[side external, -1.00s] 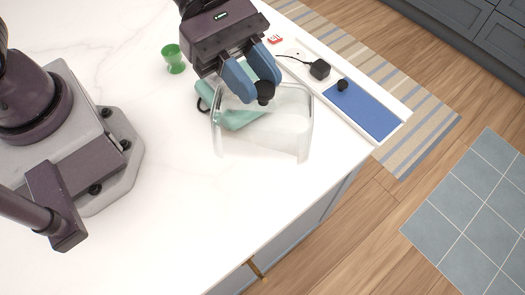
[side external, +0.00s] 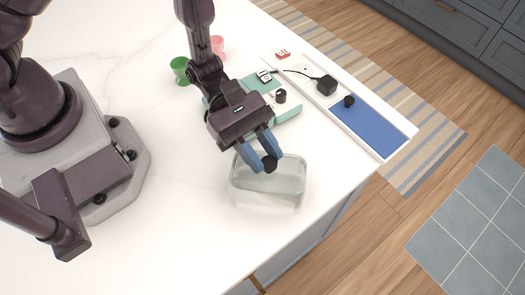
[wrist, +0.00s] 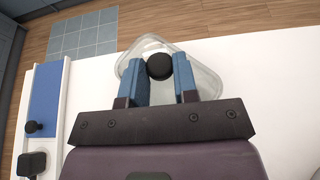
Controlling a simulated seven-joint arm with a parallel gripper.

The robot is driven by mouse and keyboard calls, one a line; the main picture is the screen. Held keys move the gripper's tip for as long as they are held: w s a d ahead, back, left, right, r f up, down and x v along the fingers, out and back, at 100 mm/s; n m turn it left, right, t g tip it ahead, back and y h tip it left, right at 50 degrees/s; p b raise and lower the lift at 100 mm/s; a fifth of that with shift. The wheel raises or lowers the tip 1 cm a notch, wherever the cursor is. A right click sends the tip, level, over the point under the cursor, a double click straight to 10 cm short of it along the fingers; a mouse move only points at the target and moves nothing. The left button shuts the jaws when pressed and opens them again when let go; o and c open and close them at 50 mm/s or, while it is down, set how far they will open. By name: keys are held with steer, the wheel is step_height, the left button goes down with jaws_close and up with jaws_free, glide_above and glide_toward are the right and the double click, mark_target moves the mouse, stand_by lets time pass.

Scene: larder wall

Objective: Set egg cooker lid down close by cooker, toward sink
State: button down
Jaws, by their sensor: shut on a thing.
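The clear egg cooker lid (side external: 268,190) with its black knob (side external: 269,163) is at the front right part of the white counter. My gripper (side external: 261,163) has its blue fingers shut on the knob, above the lid. In the wrist view the knob (wrist: 160,66) sits between the fingers and the clear lid (wrist: 207,80) spreads around them. I cannot tell whether the lid's rim touches the counter. The teal egg cooker (side external: 287,113) is behind the gripper, partly hidden by it, with a black dial on it. No sink is seen.
A white tray (side external: 398,146) with a blue mat (side external: 366,121), a black plug and a dark knob lies at the right edge. Green (side external: 180,68) and pink (side external: 217,46) cups stand behind. The counter's front edge is near the lid.

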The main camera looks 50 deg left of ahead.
steer(key=shift+f, duration=0.25)
steer(key=c, duration=0.9)
jaws_free()
steer(key=v, duration=1.2)
steer(key=s+a+r+m+t+y, duration=0.2)
steer(key=a+r+m+y, duration=0.2)
steer(key=r+m, duration=0.2)
steer(key=s+a+r+m+t+y, duration=0.1)
steer(key=a+r+m+y, duration=0.3)
steer(key=r, duration=0.4)
steer(key=s+a+r+m+t+y, duration=0.2)
steer(key=s+a+r+m+y, duration=0.1)
steer(key=r+m, duration=0.5)
steer(key=shift+s+a+t+y, duration=0.25)
steer(key=shift+a+y, duration=0.5)
steer(key=shift+y, duration=0.45)
